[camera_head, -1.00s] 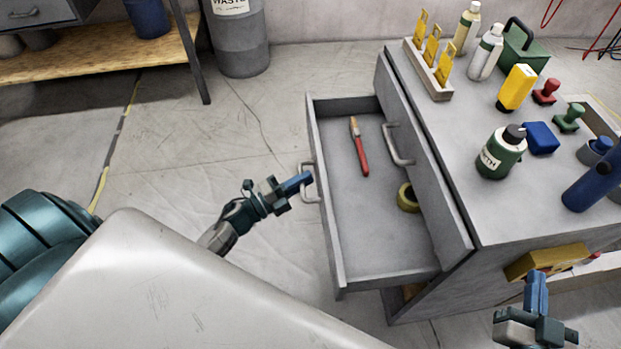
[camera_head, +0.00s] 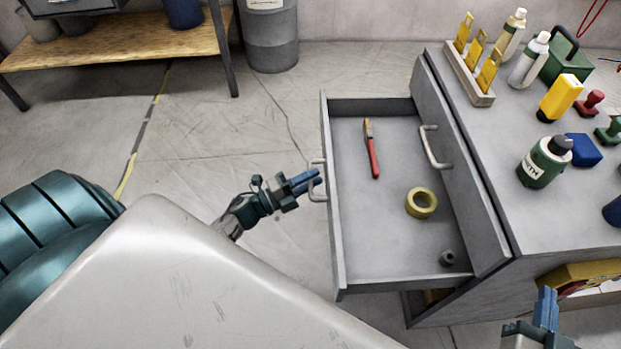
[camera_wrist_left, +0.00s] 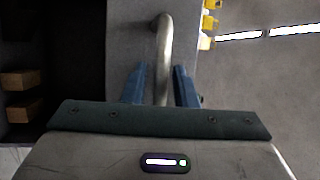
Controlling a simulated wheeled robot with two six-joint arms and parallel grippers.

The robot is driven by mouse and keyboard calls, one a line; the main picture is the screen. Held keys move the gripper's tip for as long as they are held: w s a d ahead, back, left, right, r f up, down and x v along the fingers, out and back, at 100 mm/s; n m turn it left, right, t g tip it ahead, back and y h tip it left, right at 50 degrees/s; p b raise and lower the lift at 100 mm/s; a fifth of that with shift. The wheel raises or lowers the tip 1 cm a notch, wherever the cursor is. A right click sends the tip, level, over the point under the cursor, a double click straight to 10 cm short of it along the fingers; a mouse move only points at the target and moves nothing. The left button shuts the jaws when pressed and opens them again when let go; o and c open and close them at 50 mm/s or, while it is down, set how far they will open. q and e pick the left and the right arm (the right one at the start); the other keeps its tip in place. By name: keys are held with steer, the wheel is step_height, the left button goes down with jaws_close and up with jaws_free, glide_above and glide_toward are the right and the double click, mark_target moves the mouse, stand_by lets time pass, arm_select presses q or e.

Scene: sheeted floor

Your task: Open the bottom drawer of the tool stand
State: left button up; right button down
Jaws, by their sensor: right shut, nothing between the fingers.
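The grey tool stand (camera_head: 540,215) is at the right in the head view. One grey drawer (camera_head: 395,255) is pulled far out, with its front and metal handle (camera_head: 317,181) at the left; another closed front with a handle (camera_head: 430,150) is above it. My left gripper (camera_head: 312,182) is at the pulled-out drawer's handle. In the left wrist view its blue fingers (camera_wrist_left: 160,88) are on either side of the handle bar (camera_wrist_left: 163,45), with slight gaps visible. My right gripper (camera_head: 546,300) is shut and empty beside the stand's near side.
The drawer holds a red-handled brush (camera_head: 371,150), yellow tape (camera_head: 421,203) and a small grey piece (camera_head: 447,258). Bottles, stamps and a green toolbox (camera_head: 560,58) stand on top. A wooden shelf (camera_head: 110,45) and barrel (camera_head: 270,38) are behind.

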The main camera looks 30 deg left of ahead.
arm_select(q)
steer(key=shift+o, duration=0.4)
steer(key=shift+s, duration=0.1)
steer(key=v, duration=1)
steer(key=shift+s+a, duration=0.25)
steer(key=shift+f, duration=0.1)
